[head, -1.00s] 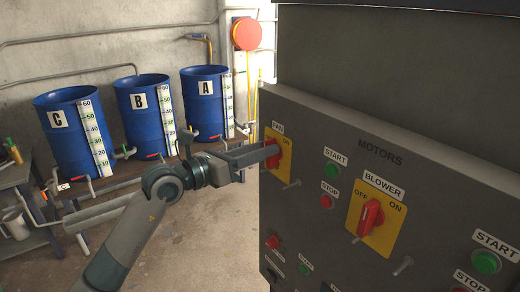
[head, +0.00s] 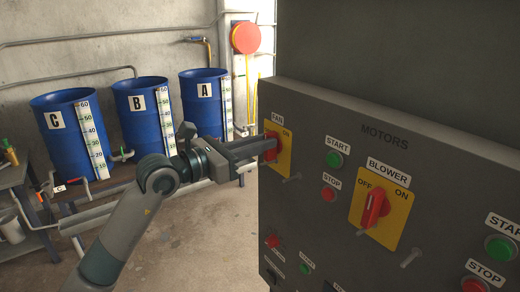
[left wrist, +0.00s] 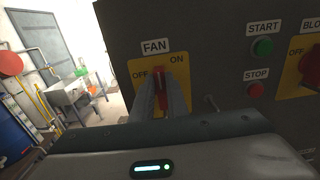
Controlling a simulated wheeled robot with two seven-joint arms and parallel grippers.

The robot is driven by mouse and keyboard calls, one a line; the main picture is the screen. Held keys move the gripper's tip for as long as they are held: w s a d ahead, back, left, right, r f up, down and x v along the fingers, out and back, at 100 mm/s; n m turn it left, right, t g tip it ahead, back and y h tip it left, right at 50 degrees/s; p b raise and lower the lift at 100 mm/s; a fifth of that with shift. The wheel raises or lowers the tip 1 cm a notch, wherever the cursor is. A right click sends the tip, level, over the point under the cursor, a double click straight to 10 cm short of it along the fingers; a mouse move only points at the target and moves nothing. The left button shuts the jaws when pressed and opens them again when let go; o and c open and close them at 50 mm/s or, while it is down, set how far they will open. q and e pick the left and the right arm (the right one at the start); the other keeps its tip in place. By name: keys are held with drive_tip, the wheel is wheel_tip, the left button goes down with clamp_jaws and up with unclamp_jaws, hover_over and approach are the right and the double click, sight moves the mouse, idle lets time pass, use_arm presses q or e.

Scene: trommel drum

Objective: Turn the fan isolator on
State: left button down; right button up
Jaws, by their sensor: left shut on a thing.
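The fan isolator is a red rotary handle on a yellow plate (head: 284,160) at the left end of the grey motor panel. In the left wrist view its red handle (left wrist: 159,78) stands about upright, between the OFF and ON marks, under the FAN label (left wrist: 156,47). My left gripper (head: 266,147) is shut on this handle, with one finger on each side of it. The fingers hide part of the handle and the lower plate. My right gripper is not in view.
To the right on the panel are a green start button (head: 335,159), a red stop button (head: 328,195) and the blower isolator (head: 376,207), a similar red handle on yellow. Small metal pegs stick out below both isolators. Blue barrels (head: 143,112) stand behind at left.

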use_arm(q)
drive_tip(key=c, duration=1.7)
unclamp_jaws()
drive_tip(key=shift+c, duration=0.2)
use_arm(e)
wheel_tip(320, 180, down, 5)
drive_tip(key=b, duration=0.5)
use_arm(q)
drive_tip(key=b+v, duration=0.2)
drive_tip(key=v, duration=1.5)
drive_tip(key=shift+s+a, duration=0.15)
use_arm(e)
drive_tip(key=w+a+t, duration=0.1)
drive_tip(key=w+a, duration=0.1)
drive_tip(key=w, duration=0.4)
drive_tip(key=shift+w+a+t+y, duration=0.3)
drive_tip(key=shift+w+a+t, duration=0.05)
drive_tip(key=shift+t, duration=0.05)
use_arm(q)
drive_tip(key=shift+r, duration=0.1)
